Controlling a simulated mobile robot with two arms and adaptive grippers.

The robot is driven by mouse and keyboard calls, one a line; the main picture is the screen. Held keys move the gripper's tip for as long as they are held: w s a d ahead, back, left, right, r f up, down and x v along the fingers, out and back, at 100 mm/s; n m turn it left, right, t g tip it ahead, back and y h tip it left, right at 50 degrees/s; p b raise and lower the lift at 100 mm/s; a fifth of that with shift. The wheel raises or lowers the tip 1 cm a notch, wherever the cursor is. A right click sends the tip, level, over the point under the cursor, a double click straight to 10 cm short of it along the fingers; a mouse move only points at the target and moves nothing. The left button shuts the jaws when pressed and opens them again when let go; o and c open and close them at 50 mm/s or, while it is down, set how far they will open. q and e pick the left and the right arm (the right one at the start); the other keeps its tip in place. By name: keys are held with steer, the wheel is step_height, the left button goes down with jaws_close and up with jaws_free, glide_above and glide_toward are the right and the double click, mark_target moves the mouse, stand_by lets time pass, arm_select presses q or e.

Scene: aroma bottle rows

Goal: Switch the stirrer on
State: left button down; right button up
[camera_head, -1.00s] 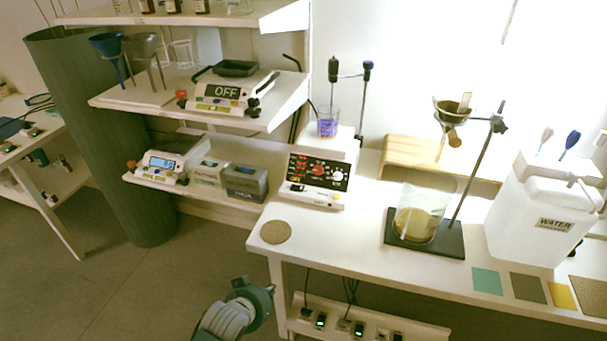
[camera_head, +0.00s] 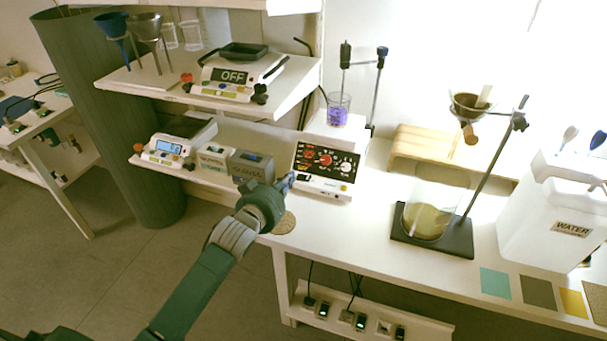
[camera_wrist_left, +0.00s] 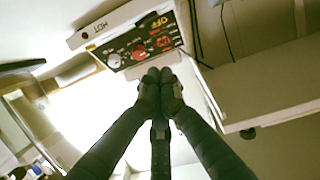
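The stirrer (camera_head: 325,163) is a white box at the left end of the long bench, with a black front panel carrying knobs and red markings. A beaker of purple liquid (camera_head: 338,110) stands on top of it. In the left wrist view the panel (camera_wrist_left: 143,42) appears upside down, with a yellow OFF, red digits, a red knob and a grey knob. My left gripper (camera_head: 288,182) is at the stirrer's lower left front. In the left wrist view its fingertips (camera_wrist_left: 158,76) are together and empty, just below the panel; contact cannot be told. My right gripper is out of view.
Small boxes (camera_head: 250,166) and a scale (camera_head: 168,150) sit on the low shelf to the left. Another device marked OFF (camera_head: 232,77) is on the shelf above.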

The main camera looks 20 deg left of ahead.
arm_select(q)
steer(key=shift+r, duration=0.2)
glide_above(304, 177)
steer(key=s, duration=0.3)
step_height(304, 177, down, 2)
steer(key=f, duration=0.1)
steer(key=w+f, duration=0.1)
steer(key=f, duration=0.1)
steer(key=shift+d+f, duration=0.1)
steer(key=shift+f, duration=0.2)
steer(key=shift+d+f, duration=0.1)
steer(key=shift+f, duration=0.35)
